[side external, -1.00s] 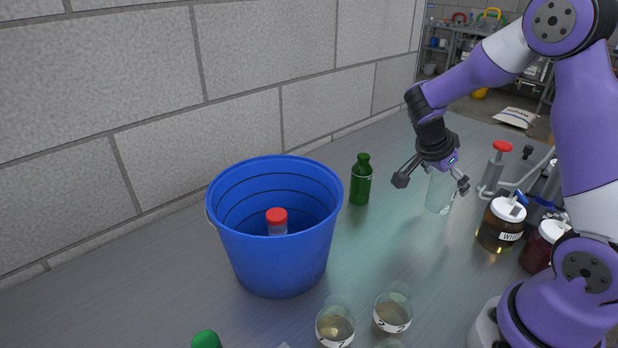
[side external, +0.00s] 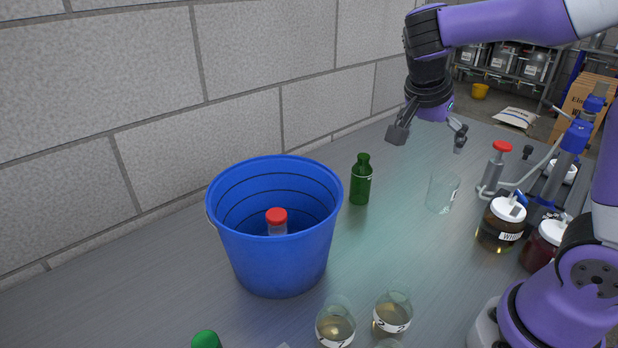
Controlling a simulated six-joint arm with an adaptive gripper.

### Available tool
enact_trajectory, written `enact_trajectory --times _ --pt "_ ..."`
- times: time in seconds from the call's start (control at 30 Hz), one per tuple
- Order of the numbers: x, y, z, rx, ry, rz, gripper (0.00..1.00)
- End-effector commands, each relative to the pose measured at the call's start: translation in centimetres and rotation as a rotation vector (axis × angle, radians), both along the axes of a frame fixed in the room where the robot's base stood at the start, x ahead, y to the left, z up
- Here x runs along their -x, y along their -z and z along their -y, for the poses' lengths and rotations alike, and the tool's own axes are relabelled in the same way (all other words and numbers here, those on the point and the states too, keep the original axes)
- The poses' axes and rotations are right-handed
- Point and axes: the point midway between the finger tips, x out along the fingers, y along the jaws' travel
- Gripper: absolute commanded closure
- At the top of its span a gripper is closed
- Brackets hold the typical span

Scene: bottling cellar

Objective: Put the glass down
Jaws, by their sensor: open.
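A clear, empty-looking glass (side external: 441,194) stands upright on the grey worktop, to the right of the green bottle. My gripper (side external: 428,143) is open and empty, its two fingers spread apart and pointing down. It hangs in the air above the glass, clear of its rim and not touching it.
A blue bucket (side external: 275,245) holding a red-capped bottle (side external: 277,221) stands at the centre left. A green bottle (side external: 361,180) is behind it. Two glasses (side external: 335,325) (side external: 392,313) with pale liquid are in front. Jars (side external: 501,225) and a red-topped device (side external: 497,168) crowd the right.

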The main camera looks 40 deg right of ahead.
Motion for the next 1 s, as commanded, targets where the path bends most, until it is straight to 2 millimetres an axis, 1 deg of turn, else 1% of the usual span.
enact_trajectory --times 0.03,0.17,0.2,0.3,0.4,0.5,0.57,0.93,1.0 --pt "0.5 -0.7 -0.9 -0.032 -0.155 0.005 0.00" --pt "1.9 -1.3 -4.7 -0.087 -0.648 0.001 0.00" --pt "2.5 -1.3 -6.0 -0.090 -0.795 0.002 0.00" --pt "4.0 -1.2 -9.0 -0.076 -1.114 0.012 0.00" --pt "5.3 -0.8 -11.3 -0.050 -1.343 0.019 0.00" --pt "6.0 -0.5 -12.6 -0.031 -1.468 0.023 0.00" --pt "6.2 -0.5 -12.9 -0.026 -1.498 0.025 0.00" --pt "6.2 -0.5 -13.0 -0.026 -1.506 0.024 0.00" --pt "5.8 -0.9 -13.5 -0.032 -1.531 0.028 0.00"
